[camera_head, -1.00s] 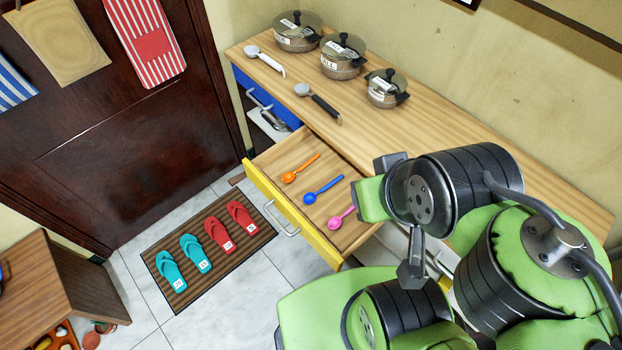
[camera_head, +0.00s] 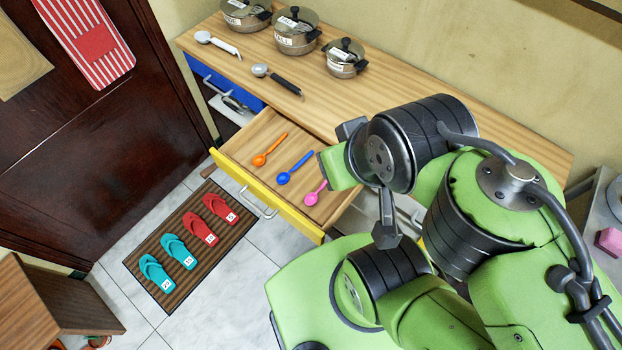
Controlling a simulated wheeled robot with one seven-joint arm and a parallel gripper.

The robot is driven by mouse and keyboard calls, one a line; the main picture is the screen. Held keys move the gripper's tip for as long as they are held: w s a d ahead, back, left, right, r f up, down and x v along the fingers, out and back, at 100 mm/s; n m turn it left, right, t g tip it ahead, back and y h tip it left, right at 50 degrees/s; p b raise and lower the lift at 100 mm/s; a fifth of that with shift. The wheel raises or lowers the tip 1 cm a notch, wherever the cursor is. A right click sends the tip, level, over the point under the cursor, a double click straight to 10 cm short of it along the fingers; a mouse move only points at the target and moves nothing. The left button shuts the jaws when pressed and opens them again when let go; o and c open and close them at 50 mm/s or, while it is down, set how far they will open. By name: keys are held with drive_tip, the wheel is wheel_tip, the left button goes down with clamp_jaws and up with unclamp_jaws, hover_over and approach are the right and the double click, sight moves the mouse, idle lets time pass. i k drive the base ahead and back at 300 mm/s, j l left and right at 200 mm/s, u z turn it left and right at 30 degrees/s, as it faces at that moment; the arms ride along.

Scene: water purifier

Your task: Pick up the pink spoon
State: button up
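The pink spoon (camera_head: 313,196) lies in the open yellow-fronted drawer (camera_head: 262,207), at the right end of a row of spoons. Part of its handle is hidden behind my arm. The blue spoon (camera_head: 294,169) and the orange spoon (camera_head: 268,150) lie to its left in the same drawer. My green and black arm fills the right half of the view, with its front green part just right of and above the pink spoon. My gripper's fingertips cannot be made out, and I see nothing held.
The wooden counter (camera_head: 400,105) carries several lidded pots, including a small one (camera_head: 345,58), and two utensils. A blue drawer (camera_head: 225,82) is left of the open one. A striped mat (camera_head: 190,245) with flip-flops lies on the tiled floor. A pink block (camera_head: 608,240) is far right.

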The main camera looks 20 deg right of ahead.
sight(311, 198)
drive_tip(key=z, duration=1.85)
drive_tip(key=u, duration=1.55)
drive_tip(key=j, duration=0.5)
drive_tip(key=i+j, duration=0.1)
drive_tip(key=j, duration=0.45)
